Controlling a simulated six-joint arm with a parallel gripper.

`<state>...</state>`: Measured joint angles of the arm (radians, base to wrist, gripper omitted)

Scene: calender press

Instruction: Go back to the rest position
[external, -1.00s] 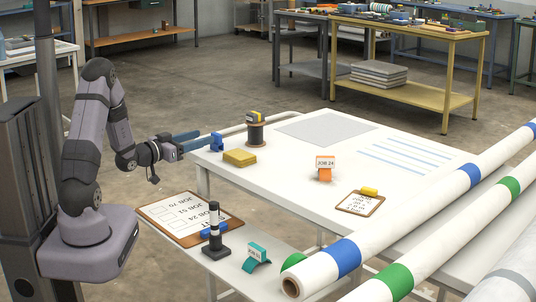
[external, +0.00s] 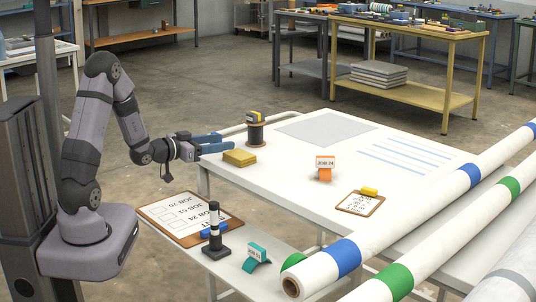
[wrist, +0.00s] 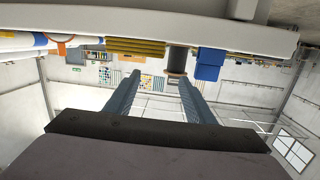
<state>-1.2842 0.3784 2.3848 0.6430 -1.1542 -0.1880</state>
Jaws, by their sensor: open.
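My gripper (external: 226,142) is at the left edge of the white table (external: 270,190) in the external view, level and pointing right. Its two blue-grey fingers are spread apart with nothing between them; they also show in the wrist view (wrist: 160,76). A yellow pad stack (external: 239,158) lies just right of the fingertips, and a spool (external: 256,130) stands behind it. A blue block (wrist: 210,63) shows in the wrist view beside the spool (wrist: 177,62); in the external view the fingers overlap its place.
An orange "JOB 24" holder (external: 325,168) stands on the table. Large banded rolls (external: 400,235) lie at right.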

